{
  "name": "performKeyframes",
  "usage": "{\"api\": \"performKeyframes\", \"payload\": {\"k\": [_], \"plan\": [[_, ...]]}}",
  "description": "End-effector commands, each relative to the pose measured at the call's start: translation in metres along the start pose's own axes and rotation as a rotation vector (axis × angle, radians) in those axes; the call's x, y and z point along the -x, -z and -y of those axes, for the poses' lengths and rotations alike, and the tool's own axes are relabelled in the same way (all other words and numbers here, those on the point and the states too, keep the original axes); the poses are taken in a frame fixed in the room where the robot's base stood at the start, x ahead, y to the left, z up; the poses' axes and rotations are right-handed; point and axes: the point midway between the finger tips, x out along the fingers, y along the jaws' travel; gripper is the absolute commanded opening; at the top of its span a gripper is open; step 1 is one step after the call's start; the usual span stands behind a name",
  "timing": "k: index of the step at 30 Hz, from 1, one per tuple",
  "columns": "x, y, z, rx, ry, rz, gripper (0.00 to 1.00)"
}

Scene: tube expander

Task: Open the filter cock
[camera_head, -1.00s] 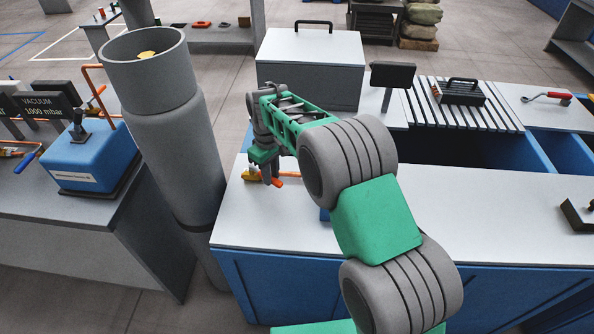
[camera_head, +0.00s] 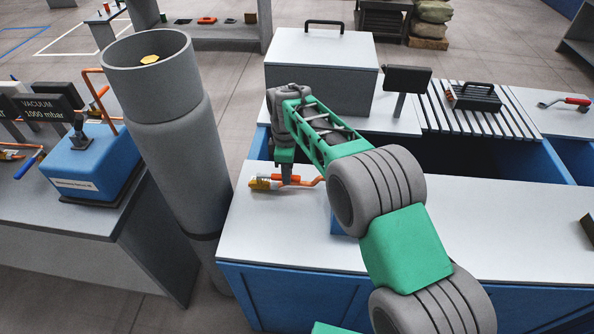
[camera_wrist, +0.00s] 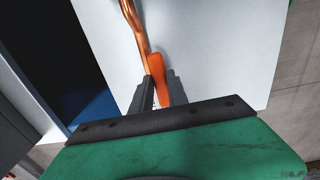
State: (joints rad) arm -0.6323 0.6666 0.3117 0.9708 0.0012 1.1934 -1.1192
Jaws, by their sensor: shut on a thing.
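The orange lever (camera_head: 293,180) lies low over the left end of the white bench top. In the head view it runs between a yellow-and-white fitting (camera_head: 262,183) on its left and a thin copper-coloured pipe on its right. My gripper (camera_head: 287,178) points down onto the orange lever. In the wrist view my gripper (camera_wrist: 160,92) has its dark fingers on both sides of the orange lever (camera_wrist: 158,68), shut on it. The copper pipe (camera_wrist: 134,22) runs away from it. Whether the lever is the filter cock's handle, I cannot tell.
A grey cylinder (camera_head: 168,120) stands left of the bench. A grey lidded box (camera_head: 320,75) and a small dark sign (camera_head: 408,79) stand behind my arm.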

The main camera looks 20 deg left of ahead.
Motion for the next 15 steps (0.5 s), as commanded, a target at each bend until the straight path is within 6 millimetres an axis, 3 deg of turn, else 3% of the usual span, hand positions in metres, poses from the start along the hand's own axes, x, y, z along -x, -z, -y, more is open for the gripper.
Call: {"api": "performKeyframes", "payload": {"k": [11,12,15], "plan": [[0.0033,0.0027,-0.0020,0.011,-0.008,-0.005,0.00],[0.0033,0.0026,-0.0021,0.011,-0.008,-0.005,0.21],[0.0028,0.0019,-0.0019,0.010,-0.007,-0.004,0.29]]}}
